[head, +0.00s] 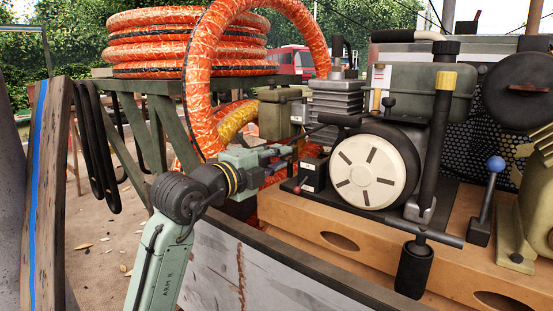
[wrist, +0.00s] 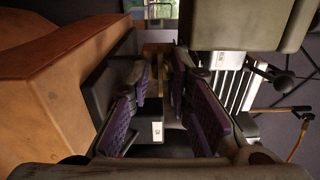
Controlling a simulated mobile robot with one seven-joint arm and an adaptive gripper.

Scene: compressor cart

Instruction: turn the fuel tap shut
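My gripper (head: 291,152) reaches from the left to the left end of the engine in the head view. In the wrist view, the purple-padded fingers (wrist: 160,98) stand apart with a gap between them, so it is open. I cannot clearly make out the fuel tap; the gripper and engine parts crowd that spot. A small tan part (wrist: 155,72) shows beyond the gap in the wrist view, and I cannot tell whether it is the tap. The engine (head: 374,170) has a cream round cover, with an olive tank (head: 412,90) above it.
An upright black post (head: 437,135) and a blue-knobbed lever (head: 489,190) stand to the right. Orange hose (head: 200,90) loops behind my arm. A pale panel (head: 270,265) lies in front.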

